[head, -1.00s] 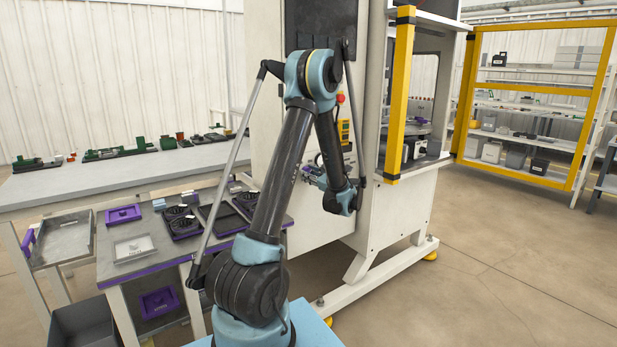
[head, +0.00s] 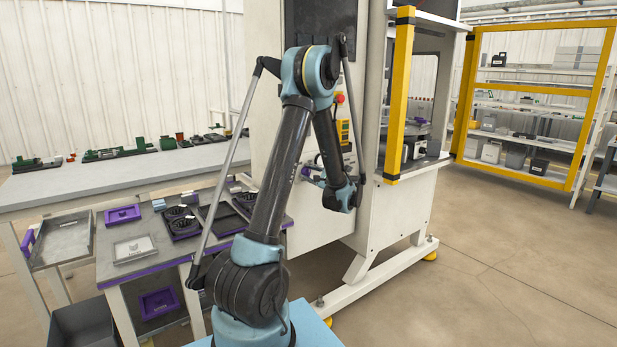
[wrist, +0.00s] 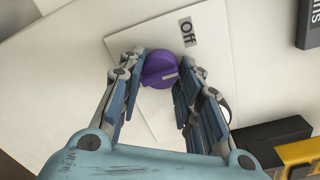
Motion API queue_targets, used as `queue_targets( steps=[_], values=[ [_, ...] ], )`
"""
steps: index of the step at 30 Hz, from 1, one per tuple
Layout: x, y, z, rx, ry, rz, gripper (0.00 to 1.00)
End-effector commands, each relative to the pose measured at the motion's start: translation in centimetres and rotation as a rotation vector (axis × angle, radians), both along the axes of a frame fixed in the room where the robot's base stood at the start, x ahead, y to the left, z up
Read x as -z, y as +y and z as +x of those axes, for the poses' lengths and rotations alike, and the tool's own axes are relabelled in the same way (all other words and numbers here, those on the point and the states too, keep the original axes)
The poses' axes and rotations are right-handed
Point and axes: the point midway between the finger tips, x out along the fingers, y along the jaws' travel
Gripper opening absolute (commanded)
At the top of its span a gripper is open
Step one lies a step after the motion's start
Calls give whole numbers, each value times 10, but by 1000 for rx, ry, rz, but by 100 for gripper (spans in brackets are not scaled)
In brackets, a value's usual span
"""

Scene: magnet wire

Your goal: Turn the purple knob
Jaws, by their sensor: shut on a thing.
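The purple knob (wrist: 160,70) sits on a white panel (wrist: 215,75) in the wrist view. A light pointer mark on it shows toward its right side. A label reading "Off" (wrist: 187,32) is on the panel beyond the knob. My gripper (wrist: 160,75) has one finger at each side of the knob and is shut on it. In the head view my gripper (head: 314,172) is at the white machine's face (head: 275,115), mostly hidden behind my arm; the knob cannot be made out there.
A yellow post (head: 400,95) stands right of my arm. A red button (head: 340,98) and yellow box (head: 343,130) are on the machine above the gripper. A table with black trays (head: 180,221) is at the left. A black and yellow part (wrist: 297,150) lies right in the wrist view.

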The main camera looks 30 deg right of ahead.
Motion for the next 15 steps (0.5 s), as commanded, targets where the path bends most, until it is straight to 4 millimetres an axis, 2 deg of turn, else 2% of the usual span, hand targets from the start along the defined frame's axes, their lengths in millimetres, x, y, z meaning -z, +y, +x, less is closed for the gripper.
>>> queue_targets(
  steps=[15],
  values=[
    [-1,4,0,-6,-33,-460,8]
  ],
)
